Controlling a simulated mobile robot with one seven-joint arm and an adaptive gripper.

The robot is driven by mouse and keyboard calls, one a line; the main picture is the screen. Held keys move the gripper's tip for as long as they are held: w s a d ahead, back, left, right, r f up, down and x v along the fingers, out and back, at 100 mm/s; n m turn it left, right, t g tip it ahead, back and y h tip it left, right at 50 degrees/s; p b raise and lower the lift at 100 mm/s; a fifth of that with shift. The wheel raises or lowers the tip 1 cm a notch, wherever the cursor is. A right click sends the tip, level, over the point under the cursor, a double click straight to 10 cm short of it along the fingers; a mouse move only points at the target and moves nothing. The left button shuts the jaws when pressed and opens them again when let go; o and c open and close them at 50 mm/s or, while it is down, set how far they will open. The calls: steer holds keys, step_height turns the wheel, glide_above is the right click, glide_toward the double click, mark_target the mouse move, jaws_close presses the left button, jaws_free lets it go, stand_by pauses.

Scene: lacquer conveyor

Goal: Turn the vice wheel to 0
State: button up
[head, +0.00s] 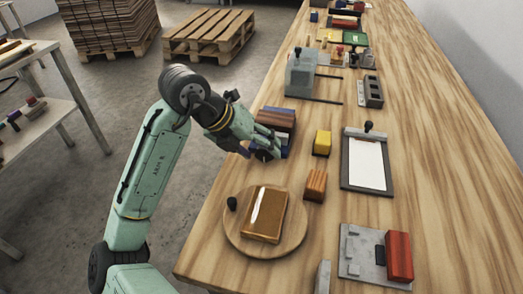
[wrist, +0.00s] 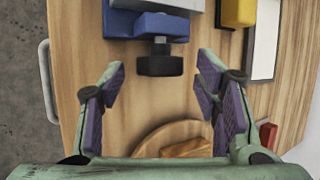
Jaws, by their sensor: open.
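The vice (wrist: 163,25) is blue, with a black wheel (wrist: 160,65) on its near side in the wrist view. In the head view the vice (head: 285,145) sits near the table's left edge, partly behind my gripper (head: 258,152). My gripper (wrist: 160,75) is open, its purple-padded fingers spread on either side of the wheel. The wheel lies between the fingertips, at their far end, with a gap on both sides. I cannot read any number or mark on the wheel. In the head view the wheel is hard to tell apart from my fingers.
A round wooden board (head: 288,235) with a brown block (head: 264,213) stands close to the vice. A yellow block (head: 322,142), an orange block (head: 316,185) and a clipboard (head: 347,178) lie to the right. A grey machine (head: 300,75) stands farther back.

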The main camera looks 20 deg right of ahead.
steer(key=v, duration=1)
steer(key=shift+a+r, duration=0.1)
